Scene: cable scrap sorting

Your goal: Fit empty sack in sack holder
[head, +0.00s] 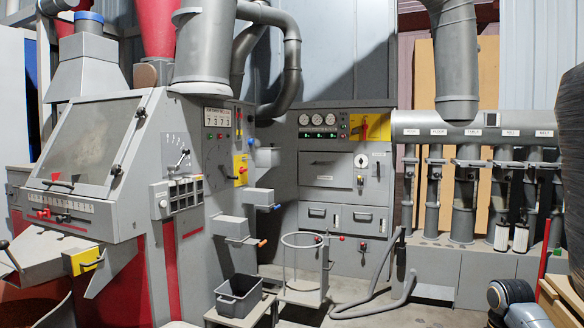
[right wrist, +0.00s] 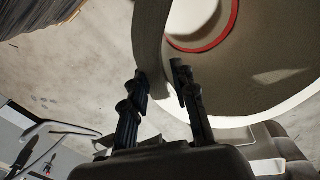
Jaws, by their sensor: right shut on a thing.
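The sack holder (head: 303,240), a pale ring on a light frame, stands on the floor near the middle of the head view. Its ring looks empty. In the right wrist view my right gripper (right wrist: 160,78) is shut on a grey-beige fabric-like strip, which looks like part of the empty sack (right wrist: 150,35); how the rest of it hangs is unclear. My right gripper is out of the head view, where only part of my right arm shows at the lower right, well right of the holder. My left gripper is in neither view.
A grey bin (head: 238,296) stands left of the holder. A grey hose (head: 380,290) lies right of it on the floor. Machines and a control cabinet (head: 345,170) stand behind. In the right wrist view, a round beige thing with a red ring (right wrist: 222,40) lies beyond the fingers.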

